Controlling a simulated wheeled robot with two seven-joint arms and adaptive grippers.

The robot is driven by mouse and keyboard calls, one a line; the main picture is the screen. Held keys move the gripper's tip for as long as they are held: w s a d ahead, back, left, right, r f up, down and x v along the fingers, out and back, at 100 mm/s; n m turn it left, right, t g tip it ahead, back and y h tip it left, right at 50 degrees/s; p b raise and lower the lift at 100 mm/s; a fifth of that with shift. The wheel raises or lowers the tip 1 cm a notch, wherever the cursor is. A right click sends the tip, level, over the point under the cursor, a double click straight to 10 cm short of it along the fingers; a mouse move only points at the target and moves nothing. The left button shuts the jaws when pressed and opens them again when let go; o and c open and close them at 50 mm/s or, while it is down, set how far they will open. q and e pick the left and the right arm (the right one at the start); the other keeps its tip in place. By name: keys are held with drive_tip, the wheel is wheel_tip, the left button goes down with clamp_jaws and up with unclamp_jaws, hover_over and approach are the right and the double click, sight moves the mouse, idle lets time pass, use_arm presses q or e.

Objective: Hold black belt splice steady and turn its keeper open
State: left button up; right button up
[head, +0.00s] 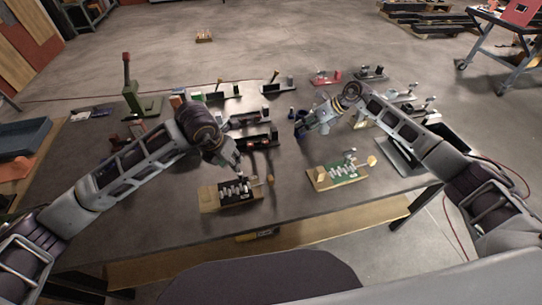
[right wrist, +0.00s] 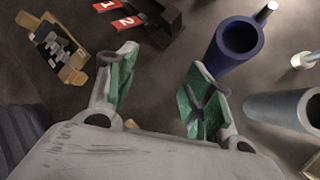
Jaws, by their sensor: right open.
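The black belt splice (head: 239,194), with a row of pale cross pieces, lies on a tan board (head: 208,199) at the table's front. In the right wrist view the splice (right wrist: 54,45) shows at upper left on its board. My left gripper (head: 241,177) points down at the top of the splice; whether its fingers are closed on it is too small to tell. A small tan knob (head: 270,179) shows at the splice's right end. My right gripper (head: 300,131) is open and empty, up and right of the splice; its green-padded fingers (right wrist: 158,78) show in the right wrist view.
A green splice (head: 343,172) on a tan board lies right of the black one. A blue cup (right wrist: 238,42) and a grey cylinder (right wrist: 284,110) stand near my right fingers. Black fixtures (head: 262,139) line the table behind. Bare table lies between the two boards.

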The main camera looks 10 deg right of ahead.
drive_tip(key=s+a+n+g+h, duration=0.25)
drive_tip(key=s+a+n, duration=0.35)
drive_tip(key=a, duration=0.4)
drive_tip(key=r+n+g+h, duration=0.1)
drive_tip(key=n+h, duration=0.4)
drive_tip(key=n, duration=0.2)
hover_over(271, 177)
drive_tip(key=shift+r, duration=0.15)
drive_tip(key=shift+f, duration=6.9)
